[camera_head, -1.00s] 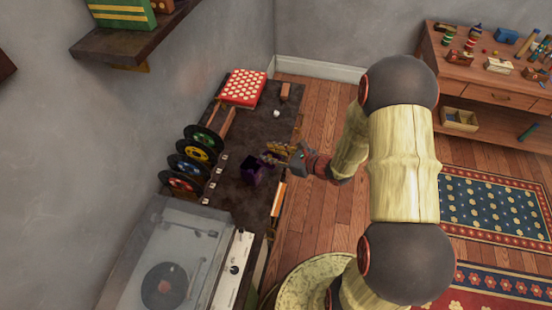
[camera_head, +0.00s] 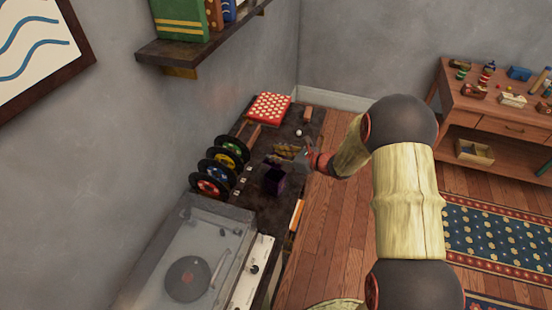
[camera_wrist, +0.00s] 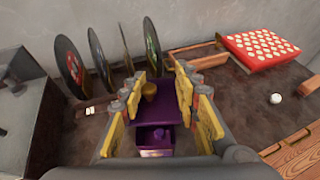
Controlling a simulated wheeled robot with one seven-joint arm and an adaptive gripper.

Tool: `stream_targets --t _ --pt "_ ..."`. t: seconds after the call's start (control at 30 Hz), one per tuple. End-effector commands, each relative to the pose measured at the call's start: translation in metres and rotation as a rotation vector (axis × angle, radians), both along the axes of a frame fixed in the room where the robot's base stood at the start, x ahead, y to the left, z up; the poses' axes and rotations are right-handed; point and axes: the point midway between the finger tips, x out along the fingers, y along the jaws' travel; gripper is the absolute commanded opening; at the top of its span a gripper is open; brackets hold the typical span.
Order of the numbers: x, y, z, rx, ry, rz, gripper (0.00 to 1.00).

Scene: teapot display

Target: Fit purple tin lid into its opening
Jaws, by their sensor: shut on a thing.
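The purple tin (camera_head: 274,181) stands upright on the dark tabletop, its dark open top facing up. In the wrist view the tin (camera_wrist: 155,142) shows low between my yellow finger pads. My gripper (camera_head: 283,152) is just behind the tin in the head view. In the wrist view my gripper (camera_wrist: 161,92) is shut on the purple lid (camera_wrist: 168,110), which has a gold knob (camera_wrist: 149,91) on top. The lid appears beyond the tin's opening and apart from it; the exact gap and height are hard to tell. My fingers hide the lid's edges.
Several records (camera_head: 211,179) stand in a row left of the tin. A red polka-dot box (camera_head: 269,107) and a small white ball (camera_head: 298,133) lie farther back. A record player (camera_head: 190,265) stands in front. The wall is close on the left.

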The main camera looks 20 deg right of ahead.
Motion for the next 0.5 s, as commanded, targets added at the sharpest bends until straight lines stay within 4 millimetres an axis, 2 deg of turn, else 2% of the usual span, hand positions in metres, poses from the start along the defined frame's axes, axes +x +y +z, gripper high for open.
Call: stream_targets --t 0.27,0.5 --pt "0.0 0.0 -0.008 -0.001 -0.002 -0.005 0.06" --pt "0.0 0.0 -0.026 0.0 -0.002 -0.006 0.06"
